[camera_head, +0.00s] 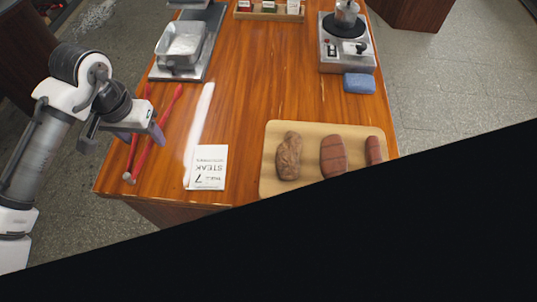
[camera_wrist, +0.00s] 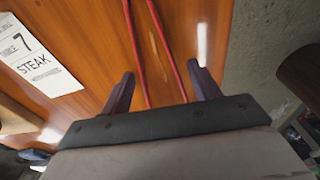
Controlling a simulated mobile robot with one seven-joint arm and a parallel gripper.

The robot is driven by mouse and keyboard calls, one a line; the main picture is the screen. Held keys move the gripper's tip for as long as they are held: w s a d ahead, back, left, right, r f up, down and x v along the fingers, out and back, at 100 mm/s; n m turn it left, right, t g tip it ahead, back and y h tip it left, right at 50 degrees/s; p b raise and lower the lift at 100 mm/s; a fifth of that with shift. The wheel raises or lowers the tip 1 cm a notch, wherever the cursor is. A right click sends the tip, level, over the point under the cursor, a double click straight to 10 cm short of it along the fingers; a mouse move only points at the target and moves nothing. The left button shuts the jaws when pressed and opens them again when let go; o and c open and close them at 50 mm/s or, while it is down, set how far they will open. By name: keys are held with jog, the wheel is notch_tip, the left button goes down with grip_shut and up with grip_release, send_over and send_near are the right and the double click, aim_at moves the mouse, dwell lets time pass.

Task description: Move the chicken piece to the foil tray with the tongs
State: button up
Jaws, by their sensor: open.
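The red tongs (camera_head: 172,104) lie on the left side of the wooden table, their two long arms spread slightly apart. My gripper (camera_head: 142,135) is open over them. In the wrist view the red tongs (camera_wrist: 167,45) run between the two fingers of my gripper (camera_wrist: 160,70), with space on both sides; I cannot tell the height above them. The chicken piece (camera_head: 288,157), brown and lumpy, lies at the left of a light wooden board (camera_head: 310,130) at the front right. The silver foil tray (camera_head: 183,40) stands at the back left on a dark slab.
A steak (camera_head: 333,156) and a sausage (camera_head: 373,150) lie beside the chicken. A burner (camera_head: 346,48), a blue cloth (camera_head: 359,83) and a small rack (camera_head: 269,14) stand farther back. The table's middle is clear.

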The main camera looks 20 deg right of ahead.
jog(key=shift+c, duration=0.4)
jog(key=c, duration=0.6)
jog(key=shift+r+p, duration=3.1)
jog(key=shift+r, duration=2.9)
